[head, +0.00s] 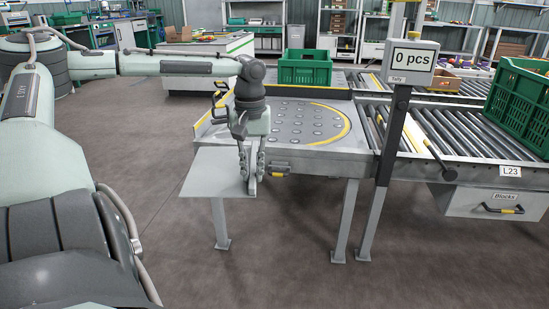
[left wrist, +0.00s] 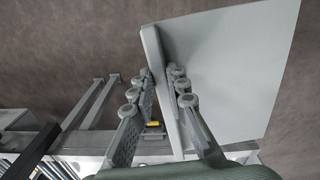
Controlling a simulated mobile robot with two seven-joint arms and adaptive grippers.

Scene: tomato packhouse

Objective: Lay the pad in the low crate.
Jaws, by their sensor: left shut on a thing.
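The pad (head: 208,172) is a flat, thin, pale grey sheet. My left gripper (head: 251,188) is shut on its right edge and holds it off the floor, in front of the ball-top table. In the left wrist view the pad (left wrist: 232,75) fills the upper right, with its gripped edge between the fingers of my left gripper (left wrist: 162,82). A green crate (head: 305,75) stands behind the ball-top table. A larger green crate (head: 520,108) stands on the rollers at the right. I cannot tell which is the low crate. My right gripper is out of view.
The ball-top table (head: 290,152) has a yellow arc and yellow edge strips. A post with a "0 pcs" display (head: 409,61) rises at its right. The floor in front is clear.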

